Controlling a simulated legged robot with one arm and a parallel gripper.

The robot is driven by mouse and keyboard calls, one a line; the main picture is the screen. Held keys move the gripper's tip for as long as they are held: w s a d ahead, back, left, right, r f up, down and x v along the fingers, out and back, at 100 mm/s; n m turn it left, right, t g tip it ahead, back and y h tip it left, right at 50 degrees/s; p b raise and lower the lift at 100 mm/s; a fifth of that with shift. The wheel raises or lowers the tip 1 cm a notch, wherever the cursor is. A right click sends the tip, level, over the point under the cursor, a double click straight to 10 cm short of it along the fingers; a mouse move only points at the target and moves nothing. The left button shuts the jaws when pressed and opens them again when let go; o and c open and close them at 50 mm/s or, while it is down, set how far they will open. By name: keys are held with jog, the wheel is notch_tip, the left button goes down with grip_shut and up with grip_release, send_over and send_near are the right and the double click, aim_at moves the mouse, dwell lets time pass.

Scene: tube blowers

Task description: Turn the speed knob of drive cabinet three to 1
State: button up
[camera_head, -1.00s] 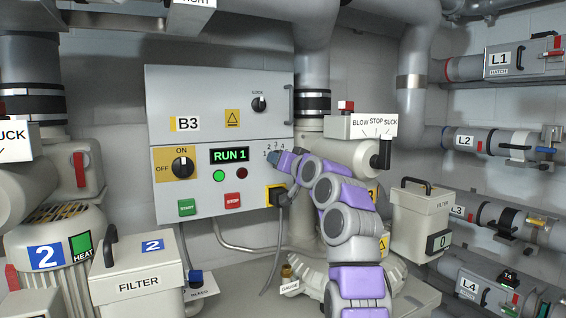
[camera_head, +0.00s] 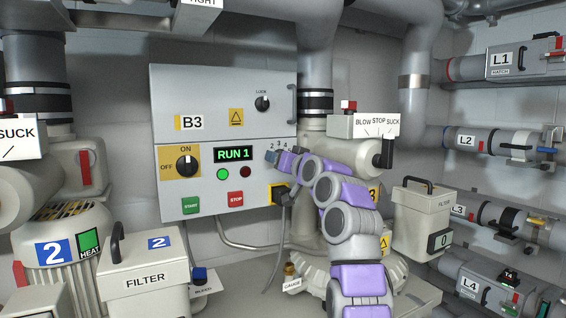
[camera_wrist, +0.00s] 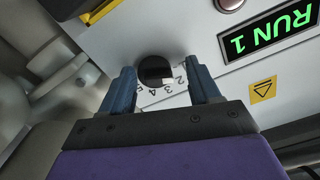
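Drive cabinet B3 (camera_head: 222,95) is a grey wall box, and its green display (camera_head: 234,154) reads RUN 1. The speed knob (camera_wrist: 155,71) is black and round, with numbers around its rim, in the wrist view. A pale mark on it lies on the side near the 2 and 3. My gripper (camera_wrist: 158,66) is open, with one blue finger on each side of the knob; I cannot tell whether either touches it. In the head view my gripper (camera_head: 271,157) is at the cabinet's lower right face and hides the knob.
The ON/OFF switch (camera_head: 186,166) is left of the display. The green START (camera_head: 191,205) and red STOP (camera_head: 235,199) buttons are below. A blower valve (camera_head: 362,126) stands to the right.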

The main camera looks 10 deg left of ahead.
jog(key=shift+f, duration=0.1)
jog(key=shift+s+d+b, duration=0.35)
jog(key=shift+s+d, duration=0.05)
jog(key=shift+d, duration=0.05)
jog(key=b+v, duration=0.8)
jog(key=v, duration=0.8)
